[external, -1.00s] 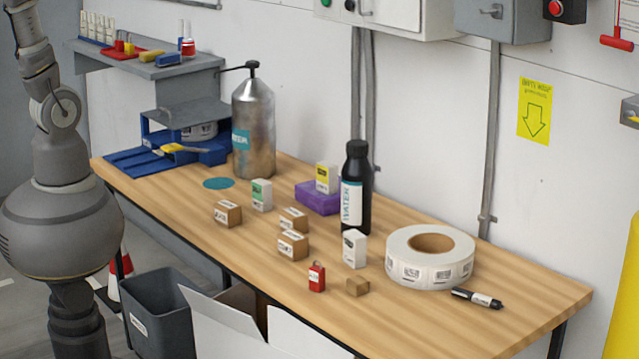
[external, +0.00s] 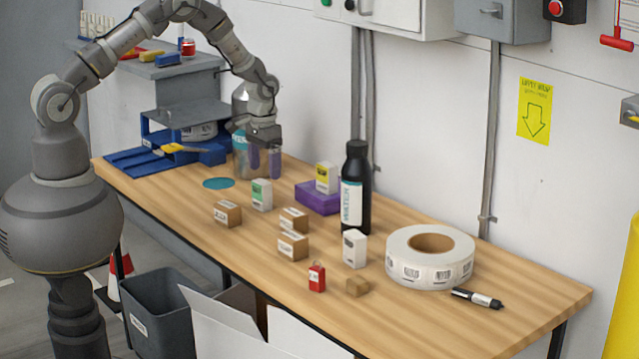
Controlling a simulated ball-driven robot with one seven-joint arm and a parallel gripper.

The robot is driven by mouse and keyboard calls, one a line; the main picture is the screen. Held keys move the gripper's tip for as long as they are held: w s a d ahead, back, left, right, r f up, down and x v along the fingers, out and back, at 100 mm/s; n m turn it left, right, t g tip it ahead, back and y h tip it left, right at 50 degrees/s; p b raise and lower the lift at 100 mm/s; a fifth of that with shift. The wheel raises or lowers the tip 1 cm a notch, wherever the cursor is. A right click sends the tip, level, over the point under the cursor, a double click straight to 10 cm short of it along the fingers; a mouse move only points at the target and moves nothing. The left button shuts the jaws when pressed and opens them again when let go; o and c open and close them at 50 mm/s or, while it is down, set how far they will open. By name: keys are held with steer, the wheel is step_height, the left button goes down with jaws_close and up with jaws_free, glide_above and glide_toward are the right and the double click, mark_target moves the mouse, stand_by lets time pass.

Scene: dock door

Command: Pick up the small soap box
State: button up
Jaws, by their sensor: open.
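Several small boxes stand on the wooden table; their print is too small to tell surely which is the soap box. A white box with a green label (external: 262,195) stands left of centre. A white and yellow box (external: 327,178) sits on a purple block (external: 317,198). A plain white box (external: 355,249) stands near the bottle.
A blue tray (external: 155,160) is at the far left.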

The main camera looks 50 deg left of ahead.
mark_target(262, 195)
steer(key=f+b, duration=0.1)
steer(key=f, duration=0.2)
steer(key=f+b, duration=0.1)
steer(key=f, duration=0.1)
steer(key=s+f+b, duration=0.1)
steer(key=f, duration=0.2)
steer(key=shift+f, duration=0.3)
steer(key=shift+r, duration=0.1)
steer(key=shift+c, duration=0.5)
steer(key=c, duration=1)
step_height(262, 195, up, 10)
steer(key=p, duration=0.3)
steer(key=shift+f, duration=0.2)
steer(key=shift+s+a+r, duration=0.1)
steer(key=shift+s+r, duration=0.1)
steer(key=shift+r, duration=0.15)
steer(key=s+a+r, duration=0.2)
steer(key=s, duration=0.1)
steer(key=s+a+r, duration=0.2)
steer(key=s, duration=0.2)
steer(key=s+a+r, duration=0.2)
steer(key=s, duration=0.2)
steer(key=shift+a, duration=0.35)
